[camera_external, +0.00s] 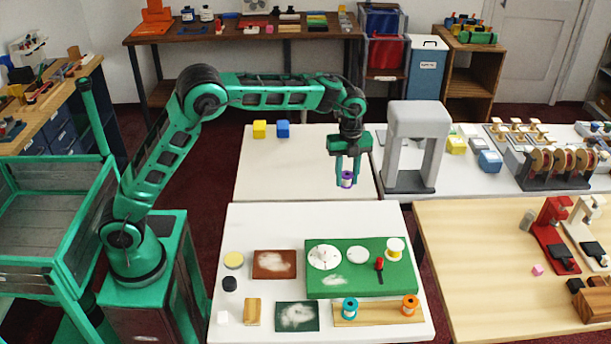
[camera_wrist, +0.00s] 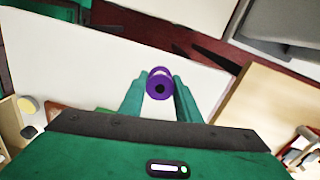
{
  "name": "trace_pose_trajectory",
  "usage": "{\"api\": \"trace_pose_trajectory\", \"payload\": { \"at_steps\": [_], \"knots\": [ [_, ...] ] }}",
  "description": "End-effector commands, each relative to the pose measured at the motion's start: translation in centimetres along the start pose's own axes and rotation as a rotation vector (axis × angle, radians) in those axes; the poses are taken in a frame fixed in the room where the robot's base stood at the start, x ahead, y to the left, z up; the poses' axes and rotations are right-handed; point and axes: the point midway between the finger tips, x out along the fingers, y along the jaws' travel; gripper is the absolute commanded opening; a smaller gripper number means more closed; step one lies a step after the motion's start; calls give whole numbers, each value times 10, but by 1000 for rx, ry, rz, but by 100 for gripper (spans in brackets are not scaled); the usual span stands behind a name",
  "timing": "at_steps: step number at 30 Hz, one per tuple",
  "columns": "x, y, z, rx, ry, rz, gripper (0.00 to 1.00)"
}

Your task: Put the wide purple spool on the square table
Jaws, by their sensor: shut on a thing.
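The purple spool (camera_external: 347,179) is held between the two green fingers of my gripper (camera_external: 347,182). In the wrist view the spool (camera_wrist: 160,83) sits between the fingertips, with its round purple end and dark hole showing. My gripper (camera_wrist: 160,92) is shut on it and points down. In the outside view the spool appears over the right front part of the back white table (camera_external: 290,170), which looks roughly square. I cannot tell exactly how high it hangs.
A grey arch-shaped stand (camera_external: 415,145) is close right of my gripper. The front white table (camera_external: 245,222) holds a green board (camera_external: 330,285) and several spools. The back table's middle is clear.

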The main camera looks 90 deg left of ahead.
Motion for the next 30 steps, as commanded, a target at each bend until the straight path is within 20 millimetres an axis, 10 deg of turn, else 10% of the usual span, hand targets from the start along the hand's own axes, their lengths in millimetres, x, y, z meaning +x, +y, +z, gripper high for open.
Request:
{"api": "trace_pose_trajectory", "payload": {
  "at_steps": [15, 23, 30],
  "knots": [
    [23, 68, 216, -6, 3, 1, 9],
    [28, 89, 254, -1, 4, 0, 9],
    [49, 68, 230, 4, 6, 1, 9]
  ]
}}
